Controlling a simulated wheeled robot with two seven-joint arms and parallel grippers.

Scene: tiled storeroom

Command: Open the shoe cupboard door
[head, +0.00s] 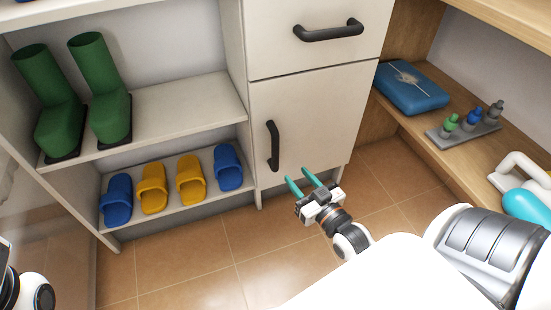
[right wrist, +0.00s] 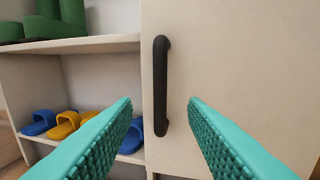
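The shoe cupboard door (head: 308,118) is a cream panel below a drawer front, and it is shut. Its dark vertical bar handle (head: 273,146) is on the door's left side. My right gripper (head: 297,178) is open, with teal fingers, in front of the lower part of the door. In the right wrist view the handle (right wrist: 161,86) stands upright between the two finger pads, farther off than the tips and apart from them. My left gripper is not in view; only a bit of my left arm shows at the lower left edge of the head view.
A drawer with a dark horizontal handle (head: 328,31) is above the door. Open shelves at left hold green boots (head: 98,90) and blue and yellow slippers (head: 152,188). A wooden bench (head: 428,120) at right carries a blue case (head: 411,88) and bottles. Tiled floor (head: 215,250) is clear.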

